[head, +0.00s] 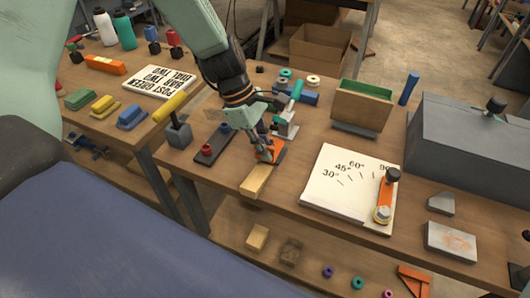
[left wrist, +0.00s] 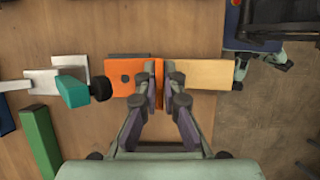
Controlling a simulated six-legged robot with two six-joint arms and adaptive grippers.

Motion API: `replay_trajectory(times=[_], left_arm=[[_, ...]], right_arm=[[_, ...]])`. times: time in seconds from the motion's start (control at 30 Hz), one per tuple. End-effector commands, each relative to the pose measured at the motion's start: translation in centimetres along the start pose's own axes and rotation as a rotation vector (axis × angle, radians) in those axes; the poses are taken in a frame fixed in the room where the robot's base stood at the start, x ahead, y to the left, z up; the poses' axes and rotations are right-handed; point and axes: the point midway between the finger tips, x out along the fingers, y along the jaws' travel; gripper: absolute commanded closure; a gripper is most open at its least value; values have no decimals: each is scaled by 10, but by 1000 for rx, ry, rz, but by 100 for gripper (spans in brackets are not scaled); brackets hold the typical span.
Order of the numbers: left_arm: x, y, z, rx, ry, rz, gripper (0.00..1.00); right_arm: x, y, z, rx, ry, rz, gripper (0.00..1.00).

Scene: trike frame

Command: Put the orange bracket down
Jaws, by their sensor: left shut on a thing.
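The orange bracket (head: 277,151) is at the front edge of the right-hand workbench (head: 215,165). My left gripper (head: 265,148) reaches down onto it. In the left wrist view the bracket (left wrist: 124,72) shows a flat plate with a hole and an upright flange. My left gripper (left wrist: 159,95) is shut on that flange, one finger on each side. A light wooden block (head: 258,180) lies right beside the bracket, on the flange side; it also shows in the left wrist view (left wrist: 205,74). I cannot tell whether the bracket's underside touches the bench. My right gripper is not in view.
A teal-handled clamp (head: 290,113) stands close behind the bracket. A dark plate with red knobs (head: 214,146) lies to the left. The white angle board (head: 345,180) lies to the right. Another orange bracket (head: 413,281) is on the lower shelf.

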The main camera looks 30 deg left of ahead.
Motion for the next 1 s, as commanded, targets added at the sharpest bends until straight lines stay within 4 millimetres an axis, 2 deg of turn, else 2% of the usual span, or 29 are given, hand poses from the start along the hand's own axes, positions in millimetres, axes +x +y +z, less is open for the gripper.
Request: replay_trajectory(times=[0.03, 0.1, 0.47, 0.5, 0.73, 1.0], left_arm=[[9, 0, -4, 1, 1, 0, 100], [12, 0, -5, 1, 1, 1, 100], [14, 1, -6, 1, 1, 3, 100], [14, 0, -6, 1, 1, 2, 90], [14, 0, -6, 1, 1, 2, 70], [13, 0, -6, 1, 1, 2, 70]], right_arm=[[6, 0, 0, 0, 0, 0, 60], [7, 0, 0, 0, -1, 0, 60], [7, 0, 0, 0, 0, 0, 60], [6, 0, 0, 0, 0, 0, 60], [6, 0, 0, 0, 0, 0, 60], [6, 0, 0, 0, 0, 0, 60]])
